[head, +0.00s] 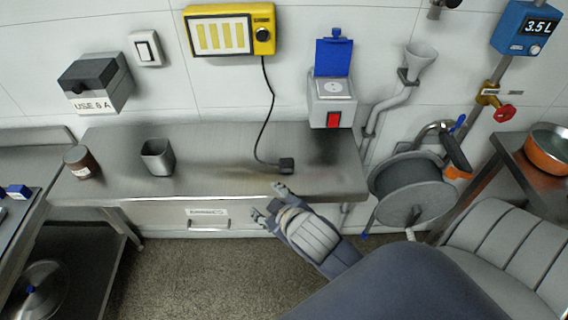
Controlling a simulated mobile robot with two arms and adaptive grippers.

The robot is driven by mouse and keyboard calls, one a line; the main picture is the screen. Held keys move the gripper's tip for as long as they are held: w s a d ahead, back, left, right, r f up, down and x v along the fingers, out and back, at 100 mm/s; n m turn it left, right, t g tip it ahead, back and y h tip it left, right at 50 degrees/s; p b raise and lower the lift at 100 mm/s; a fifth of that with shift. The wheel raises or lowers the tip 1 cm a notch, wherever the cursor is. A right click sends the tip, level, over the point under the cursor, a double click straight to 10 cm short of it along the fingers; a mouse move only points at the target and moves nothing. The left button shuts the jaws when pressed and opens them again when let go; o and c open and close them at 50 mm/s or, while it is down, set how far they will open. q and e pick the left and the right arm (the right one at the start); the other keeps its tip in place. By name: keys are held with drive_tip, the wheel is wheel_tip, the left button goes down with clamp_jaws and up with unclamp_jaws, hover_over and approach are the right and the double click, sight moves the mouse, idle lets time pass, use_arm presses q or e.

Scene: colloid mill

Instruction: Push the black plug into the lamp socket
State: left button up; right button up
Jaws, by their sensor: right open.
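The black plug (287,165) lies on the steel table near its front edge. Its black cord runs up to the yellow lamp (231,32) on the wall. A grey wall socket (332,100) with its blue lid raised and a red switch on its front hangs above the table's right end. My right gripper (266,200) is open and empty at the table's front edge, just below and left of the plug, apart from it. My left gripper is not in view.
A metal cup (158,157) and a brown jar (82,162) stand on the left part of the steel table (215,165). A hose reel (411,190) and a funnel pipe (417,62) are right of the table. The table's middle is clear.

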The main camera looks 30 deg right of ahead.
drive_tip(key=w+a+r+n+t+y, duration=0.2)
drive_tip(key=w+a+r+n+t, duration=0.15)
drive_tip(key=r, duration=0.35)
drive_tip(key=w+a+r+n+t+y, duration=0.1)
drive_tip(key=w+a+r+n+t, duration=0.15)
drive_tip(key=w+r, duration=0.3)
drive_tip(key=w+a+r+n+t+y, duration=0.2)
drive_tip(key=w+r+n+t, duration=0.15)
drive_tip(key=r, duration=0.35)
drive_tip(key=a+r+n+g+y, duration=0.2)
drive_tip(key=a+r+n+y, duration=0.5)
drive_tip(key=n+y, duration=0.3)
drive_tip(key=s+a+f+n+g+y, duration=0.1)
drive_tip(key=s+a+n+g+y, duration=0.15)
drive_tip(key=n+g, duration=0.35)
drive_tip(key=s+a+f+n+g+y, duration=0.15)
drive_tip(key=a+n+g, duration=0.25)
drive_tip(key=n, duration=0.5)
drive_tip(key=d+f+n+g+h, duration=0.6)
drive_tip(key=d+f+n+h, duration=0.25)
drive_tip(key=f, duration=0.35)
drive_tip(key=d+g+h, duration=0.1)
drive_tip(key=d+h, duration=0.8)
drive_tip(key=d, duration=1.5)
drive_tip(key=shift+w+g, duration=0.35)
drive_tip(key=shift+h, duration=0.25)
